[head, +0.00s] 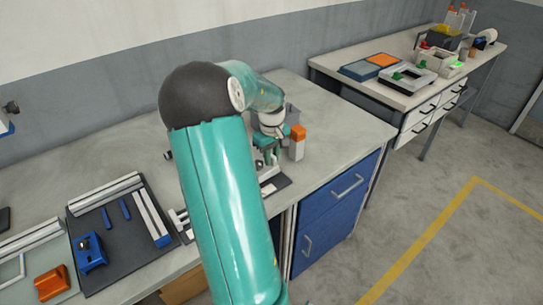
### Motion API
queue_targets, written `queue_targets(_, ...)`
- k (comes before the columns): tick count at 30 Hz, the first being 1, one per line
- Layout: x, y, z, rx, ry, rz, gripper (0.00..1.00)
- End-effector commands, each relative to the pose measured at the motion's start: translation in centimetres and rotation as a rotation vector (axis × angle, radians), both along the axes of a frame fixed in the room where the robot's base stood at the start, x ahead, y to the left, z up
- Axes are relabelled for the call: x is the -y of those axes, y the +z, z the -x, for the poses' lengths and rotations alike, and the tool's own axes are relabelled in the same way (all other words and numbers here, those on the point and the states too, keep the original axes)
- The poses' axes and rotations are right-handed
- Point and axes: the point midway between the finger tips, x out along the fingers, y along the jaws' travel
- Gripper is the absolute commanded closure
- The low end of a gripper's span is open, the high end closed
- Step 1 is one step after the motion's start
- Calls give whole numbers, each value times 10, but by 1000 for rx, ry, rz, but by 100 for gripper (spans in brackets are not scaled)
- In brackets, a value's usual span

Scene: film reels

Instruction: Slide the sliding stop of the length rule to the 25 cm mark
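My gripper (268,155) points down over the back part of the near bench, at the right of my teal arm. It is small in the picture, and I cannot tell whether its fingers are open or shut. Below it, a dark base with a pale fixture (268,189) shows beside my arm; it may be part of the length rule. Another pale piece shows on the arm's left side (181,222). My arm hides what lies between them. I cannot make out the sliding stop, the scale or the 25 cm mark.
A white block with an orange top (297,142) stands close right of my gripper. A dark board (120,240) with pale rails and a blue block (91,252) lies at left. An orange block (51,283) is at lower left. The bench's right end (340,135) is clear.

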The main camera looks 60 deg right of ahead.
Motion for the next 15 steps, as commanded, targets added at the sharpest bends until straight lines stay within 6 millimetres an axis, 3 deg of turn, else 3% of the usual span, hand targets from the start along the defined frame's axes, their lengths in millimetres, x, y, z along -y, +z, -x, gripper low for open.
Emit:
queue_targets(5,0,0,0,0,0,0,80)
queue_targets(8,0,0,0,0,0,0,100)
queue_targets(15,-1,0,-1,0,0,-1,100)
